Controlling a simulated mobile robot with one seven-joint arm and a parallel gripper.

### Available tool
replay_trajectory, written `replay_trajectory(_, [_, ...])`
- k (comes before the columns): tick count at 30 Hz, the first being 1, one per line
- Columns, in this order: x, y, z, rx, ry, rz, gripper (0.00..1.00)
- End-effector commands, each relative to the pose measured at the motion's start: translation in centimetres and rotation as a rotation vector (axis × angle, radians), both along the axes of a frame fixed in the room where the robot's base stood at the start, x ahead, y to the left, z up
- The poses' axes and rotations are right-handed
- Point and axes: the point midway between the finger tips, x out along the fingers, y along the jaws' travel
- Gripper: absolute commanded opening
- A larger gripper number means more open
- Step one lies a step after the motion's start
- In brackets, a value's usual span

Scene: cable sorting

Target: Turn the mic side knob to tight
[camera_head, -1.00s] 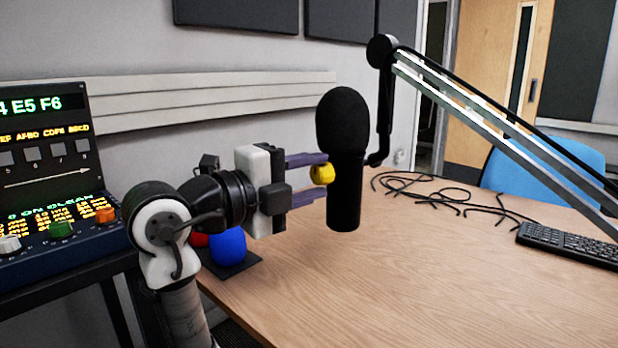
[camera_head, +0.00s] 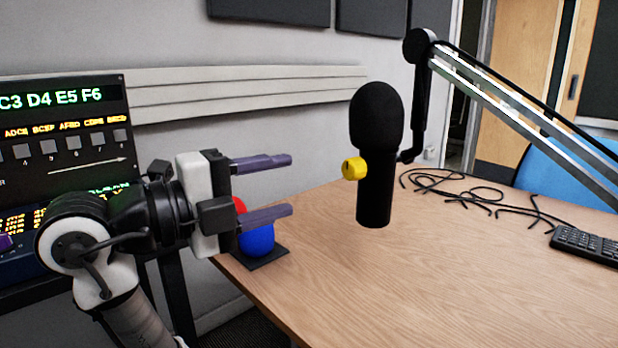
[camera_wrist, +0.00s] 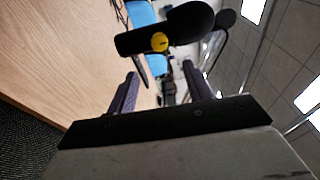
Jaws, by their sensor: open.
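The black microphone (camera_head: 376,125) hangs upright over the desk from its boom arm. Its yellow side knob (camera_head: 354,168) sticks out from the left side of the body. My gripper (camera_head: 291,185) is left of the knob, fingers pointing right at it, open and empty, with a clear gap between the fingertips and the knob. In the wrist view, the knob (camera_wrist: 159,41) and the microphone (camera_wrist: 185,25) lie ahead of the open fingers (camera_wrist: 163,80). No marking on the knob can be read.
The boom arm (camera_head: 520,115) runs down to the right. Loose black cables (camera_head: 465,193) and a keyboard (camera_head: 585,244) lie on the wooden desk (camera_head: 400,285). A blue ball (camera_head: 257,240) sits on a dark base below my gripper. A lit console (camera_head: 70,140) stands at left.

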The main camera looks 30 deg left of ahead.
Motion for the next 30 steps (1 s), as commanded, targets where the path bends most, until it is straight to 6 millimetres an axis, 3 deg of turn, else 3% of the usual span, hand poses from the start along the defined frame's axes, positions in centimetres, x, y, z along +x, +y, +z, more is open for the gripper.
replay_trajectory(3, [-1.4, 0.9, 0.0, -0.001, 0.0, 0.001, 0.51])
replay_trajectory(9, [-2.3, 1.3, 0.0, -0.001, 0.0, 0.0, 0.51])
replay_trajectory(25, [-2.2, 1.4, 0.0, -0.008, -0.001, 0.003, 0.51])
replay_trajectory(30, [-1.0, 2.9, 1.2, -0.203, -0.057, 0.096, 0.51])
